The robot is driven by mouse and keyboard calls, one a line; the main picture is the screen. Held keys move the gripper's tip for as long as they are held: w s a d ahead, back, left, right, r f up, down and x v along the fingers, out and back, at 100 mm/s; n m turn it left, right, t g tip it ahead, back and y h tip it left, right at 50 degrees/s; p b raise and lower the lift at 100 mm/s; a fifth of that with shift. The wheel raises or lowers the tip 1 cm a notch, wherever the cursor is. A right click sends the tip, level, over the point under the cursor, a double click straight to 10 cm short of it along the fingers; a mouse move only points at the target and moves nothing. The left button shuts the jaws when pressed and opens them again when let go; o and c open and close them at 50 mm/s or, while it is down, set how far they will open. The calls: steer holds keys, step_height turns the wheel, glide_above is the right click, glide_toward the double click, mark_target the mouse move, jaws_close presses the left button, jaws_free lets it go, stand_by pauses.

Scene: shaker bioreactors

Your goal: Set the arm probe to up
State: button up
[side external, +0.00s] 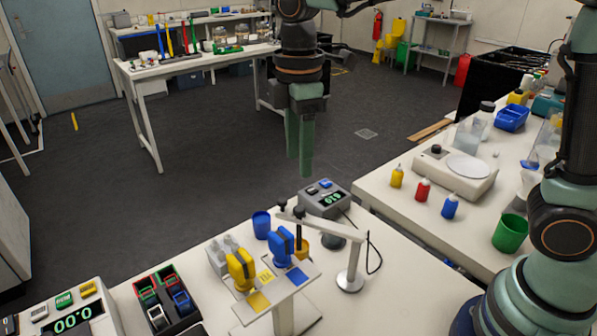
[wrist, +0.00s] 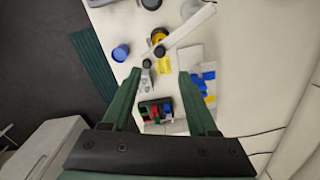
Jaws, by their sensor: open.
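The white probe arm (side external: 328,227) reaches left from the top of a post on a round metal base (side external: 350,281). Dark knobs (side external: 299,212) stand near its free end, close to a yellow cup (side external: 302,250). The arm also shows in the wrist view (wrist: 188,27), slanting from upper right toward the middle. I cannot tell whether the probe is dipped in the cup. My gripper (side external: 299,168) is open and empty, pointing down above and behind the arm's free end.
A grey meter (side external: 325,199) with a cable stands behind the arm. A blue cup (side external: 261,225), yellow device (side external: 241,269) and blue device (side external: 282,246) crowd its left. The right bench holds a scale (side external: 455,172), small bottles and a green cup (side external: 510,233).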

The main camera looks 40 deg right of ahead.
mark_target(299, 208)
step_height(299, 208, down, 10)
steer(key=shift+f, duration=0.25)
steer(key=shift+c, duration=0.3)
jaws_close()
steer(key=shift+r, duration=0.1)
stand_by(1.2)
